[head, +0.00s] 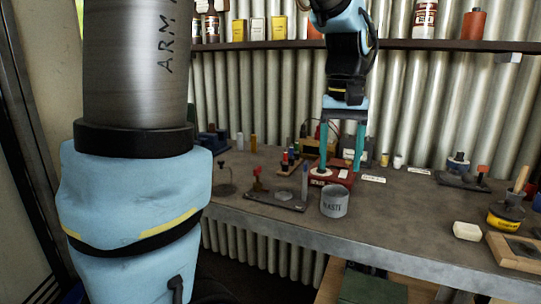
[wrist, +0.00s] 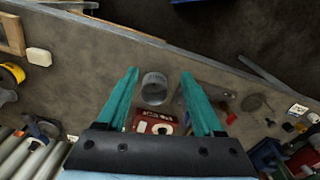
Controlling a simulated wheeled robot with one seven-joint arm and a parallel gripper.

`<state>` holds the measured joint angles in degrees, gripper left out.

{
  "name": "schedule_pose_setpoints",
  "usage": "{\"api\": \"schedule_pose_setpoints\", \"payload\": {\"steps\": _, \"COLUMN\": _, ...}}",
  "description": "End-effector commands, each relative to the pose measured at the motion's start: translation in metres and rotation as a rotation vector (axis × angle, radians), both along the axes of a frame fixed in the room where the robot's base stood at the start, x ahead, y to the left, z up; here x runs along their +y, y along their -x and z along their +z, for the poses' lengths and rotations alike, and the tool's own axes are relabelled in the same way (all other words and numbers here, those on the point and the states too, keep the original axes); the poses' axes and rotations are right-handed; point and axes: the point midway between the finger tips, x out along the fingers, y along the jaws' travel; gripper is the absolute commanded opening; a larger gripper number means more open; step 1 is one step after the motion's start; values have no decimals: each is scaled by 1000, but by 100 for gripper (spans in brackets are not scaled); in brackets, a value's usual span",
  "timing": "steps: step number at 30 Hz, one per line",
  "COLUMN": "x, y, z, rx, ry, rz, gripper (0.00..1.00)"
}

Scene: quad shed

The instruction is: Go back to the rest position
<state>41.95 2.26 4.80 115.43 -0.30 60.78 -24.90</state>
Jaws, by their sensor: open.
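My gripper (head: 342,148) hangs over the workbench (head: 405,205) with its two teal fingers apart and nothing between them. It points down above a red box (head: 331,176) with a white round top part, behind a grey can marked WASTE (head: 334,201). In the wrist view my gripper (wrist: 160,78) is open, with the waste can (wrist: 154,90) and the red box (wrist: 152,119) below, between the fingers. I cannot tell the exact height of the fingertips above the box.
A dark tray (head: 275,200) with a red-knobbed item lies left of the can. A white block (head: 467,231), a yellow tin (head: 506,216) and a wooden frame (head: 515,253) are at right. A shelf (head: 440,45) with bottles runs behind my arm.

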Motion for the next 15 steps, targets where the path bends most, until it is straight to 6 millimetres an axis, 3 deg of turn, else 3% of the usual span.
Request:
{"api": "schedule_pose_setpoints", "payload": {"steps": 8, "x": 70, "y": -17, "z": -54, "rx": -27, "ry": 12, "rz": 46, "gripper": 69}}
{"api": "schedule_pose_setpoints", "payload": {"steps": 15, "x": 163, "y": -5, "z": -118, "rx": -77, "ry": 15, "rz": 96, "gripper": 69}}
